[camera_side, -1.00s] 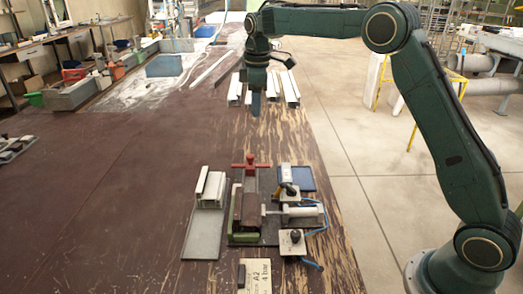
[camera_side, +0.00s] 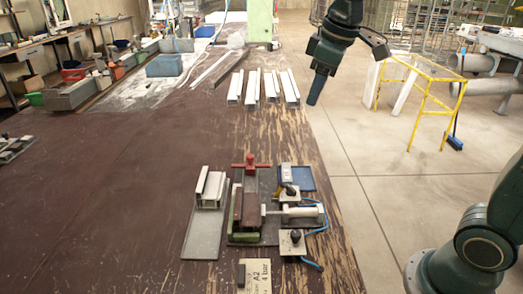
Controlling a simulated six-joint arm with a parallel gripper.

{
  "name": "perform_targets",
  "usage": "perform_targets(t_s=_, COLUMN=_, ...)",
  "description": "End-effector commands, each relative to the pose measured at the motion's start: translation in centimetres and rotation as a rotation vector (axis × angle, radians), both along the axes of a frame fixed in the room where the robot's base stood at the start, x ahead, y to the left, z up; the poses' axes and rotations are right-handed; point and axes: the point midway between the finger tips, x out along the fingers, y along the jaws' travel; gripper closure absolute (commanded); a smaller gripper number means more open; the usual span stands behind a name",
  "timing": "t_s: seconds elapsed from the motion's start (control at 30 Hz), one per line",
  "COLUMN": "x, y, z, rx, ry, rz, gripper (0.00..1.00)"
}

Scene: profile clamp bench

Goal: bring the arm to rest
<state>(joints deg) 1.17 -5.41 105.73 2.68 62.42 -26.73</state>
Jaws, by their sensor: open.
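My gripper (camera_side: 315,90) hangs at the upper right of centre, pointing down and a little left. In the picture it lies right of the row of white profiles, over the table's right edge and the floor. Its fingers show only as a dark blue tip, seen from the side, with nothing visible in them. The clamp fixture (camera_side: 248,212) with its red handle stands on the table well below and in front of my gripper, apart from it.
Several white profiles (camera_side: 235,88) lie at the back of the table. A grey plate (camera_side: 202,238) with a short profile piece (camera_side: 210,188) sits left of the clamp. A pneumatic cylinder (camera_side: 300,215) and blue tray (camera_side: 300,178) are right of it. A yellow frame (camera_side: 420,110) stands on the floor.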

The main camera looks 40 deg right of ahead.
Motion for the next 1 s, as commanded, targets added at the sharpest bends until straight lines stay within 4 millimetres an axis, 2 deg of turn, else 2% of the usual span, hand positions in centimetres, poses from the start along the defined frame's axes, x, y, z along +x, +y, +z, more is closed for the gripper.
perform_targets(t_s=0.03, x=-1.3, y=0.1, z=0.1, rx=0.007, ry=-0.013, rz=-0.018, gripper=0.55)
perform_targets(t_s=0.27, x=-6.5, y=0.5, z=-0.5, rx=0.046, ry=-0.065, rz=-0.114, gripper=0.55)
perform_targets(t_s=0.6, x=-13.8, y=1.1, z=-3.0, rx=0.116, ry=-0.139, rz=-0.254, gripper=0.55)
perform_targets(t_s=0.8, x=-17.0, y=1.3, z=-5.1, rx=0.157, ry=-0.175, rz=-0.322, gripper=0.55)
perform_targets(t_s=1.0, x=-18.6, y=1.5, z=-6.3, rx=0.179, ry=-0.193, rz=-0.358, gripper=0.55)
